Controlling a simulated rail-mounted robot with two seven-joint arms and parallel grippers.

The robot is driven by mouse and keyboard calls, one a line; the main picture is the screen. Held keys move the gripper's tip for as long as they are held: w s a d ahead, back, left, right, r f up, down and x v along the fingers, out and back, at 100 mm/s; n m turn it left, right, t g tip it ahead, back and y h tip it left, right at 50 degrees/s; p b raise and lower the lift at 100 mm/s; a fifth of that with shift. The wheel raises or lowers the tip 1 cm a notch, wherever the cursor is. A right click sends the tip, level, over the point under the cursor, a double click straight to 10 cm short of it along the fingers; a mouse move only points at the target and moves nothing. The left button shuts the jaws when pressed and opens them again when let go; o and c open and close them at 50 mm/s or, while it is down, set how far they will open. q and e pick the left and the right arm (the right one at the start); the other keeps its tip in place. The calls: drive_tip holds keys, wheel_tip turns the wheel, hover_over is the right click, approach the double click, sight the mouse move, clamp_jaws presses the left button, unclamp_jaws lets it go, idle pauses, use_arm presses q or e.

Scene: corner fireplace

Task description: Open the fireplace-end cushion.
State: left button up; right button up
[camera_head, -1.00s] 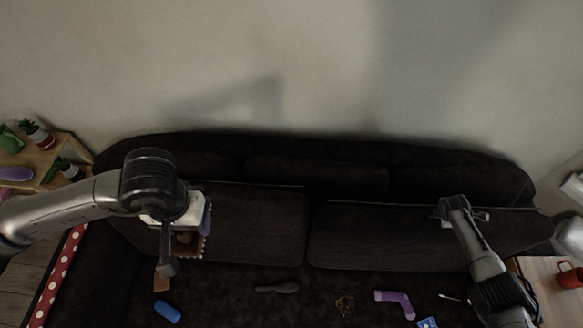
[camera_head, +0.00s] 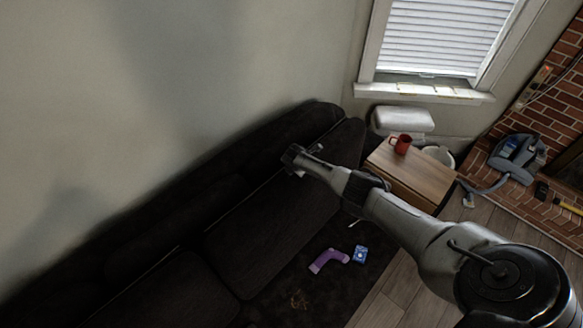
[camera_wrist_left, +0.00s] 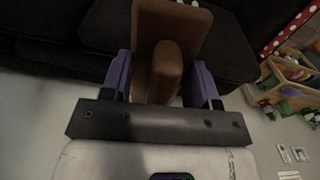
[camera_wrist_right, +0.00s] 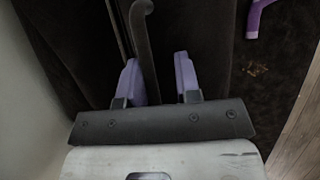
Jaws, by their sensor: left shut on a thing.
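My right gripper (camera_head: 292,158) is at that edge. In the right wrist view, the purple fingers of my right gripper (camera_wrist_right: 158,78) stand apart, with a dark hooked strip (camera_wrist_right: 144,50) between them, nearer the left finger. A clear gap shows to the right finger. My left gripper (camera_wrist_left: 163,82) is out of the head view; in its wrist view it is shut on a brown block-like thing (camera_wrist_left: 172,25) with a stubby handle.
Right of the sofa are a wooden side table (camera_head: 415,175) with a red mug (camera_head: 401,144) and a brick hearth (camera_head: 520,190). Shelves (camera_wrist_left: 285,85) show in the left wrist view.

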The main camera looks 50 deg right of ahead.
drive_tip(key=shift+o, duration=0.5)
